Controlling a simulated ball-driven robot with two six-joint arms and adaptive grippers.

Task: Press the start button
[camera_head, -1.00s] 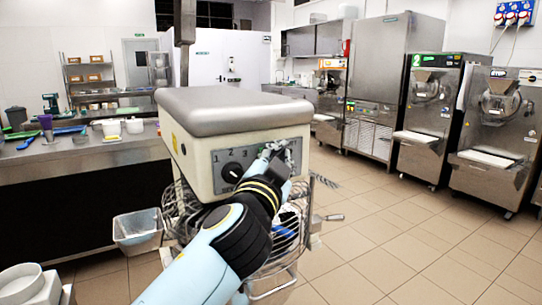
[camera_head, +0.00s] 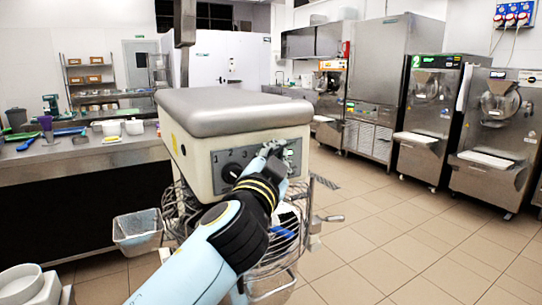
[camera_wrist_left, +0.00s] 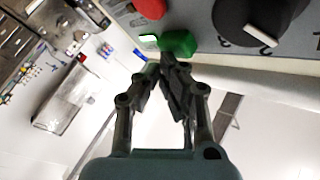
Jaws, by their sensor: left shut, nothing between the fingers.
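The mixer head (camera_head: 190,140) is cream with a grey top and carries a grey control panel (camera_head: 228,158). My left gripper (camera_head: 276,147) is shut and empty in front of the panel's right part, hiding some of it. In the left wrist view the gripper's fingertips (camera_wrist_left: 165,62) are together just below a green button (camera_wrist_left: 178,43). They overlap its lower edge in the picture; I cannot tell whether they touch it. A red button (camera_wrist_left: 150,8) and a black knob (camera_wrist_left: 255,18) sit on the same panel. My right gripper is not in view.
A wire bowl guard (camera_head: 290,235) is below the mixer head, close to my left arm. A steel counter (camera_head: 80,160) is at the left. Batch freezers (camera_head: 425,115) line the right wall. The tiled floor (camera_head: 400,235) at the right is clear.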

